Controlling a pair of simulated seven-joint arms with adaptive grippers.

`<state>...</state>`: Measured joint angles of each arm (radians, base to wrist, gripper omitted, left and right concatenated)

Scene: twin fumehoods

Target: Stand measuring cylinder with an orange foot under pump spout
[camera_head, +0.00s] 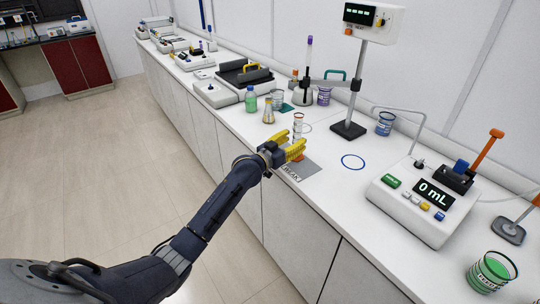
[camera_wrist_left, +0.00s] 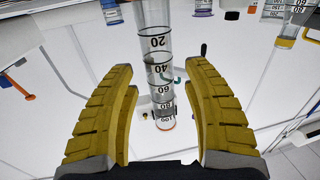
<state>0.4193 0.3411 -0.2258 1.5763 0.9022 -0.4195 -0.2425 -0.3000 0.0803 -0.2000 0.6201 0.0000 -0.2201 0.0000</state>
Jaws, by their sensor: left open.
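The measuring cylinder (camera_head: 298,122) stands upright on a grey mat (camera_head: 308,168), its orange foot (camera_head: 294,165) partly hidden by my gripper. My left gripper (camera_head: 296,148) is open at the cylinder, with yellow fingers. In the left wrist view the clear graduated cylinder (camera_wrist_left: 158,62) appears upside down between the two spread fingers (camera_wrist_left: 160,110), with a gap on each side. The pump (camera_head: 425,200) shows "0 mL" on its display. Its thin bent spout (camera_head: 400,110) reaches left over the bench. A blue ring (camera_head: 353,162) is marked on the bench left of the pump. My right gripper is not in view.
A stand with a display box (camera_head: 374,22) rises behind the mat. A blue-marked beaker (camera_head: 385,123) is near the wall. A green bottle (camera_head: 251,99) and yellow flask (camera_head: 268,110) stand left of the cylinder. A green beaker (camera_head: 492,270) is front right. The bench around the blue ring is clear.

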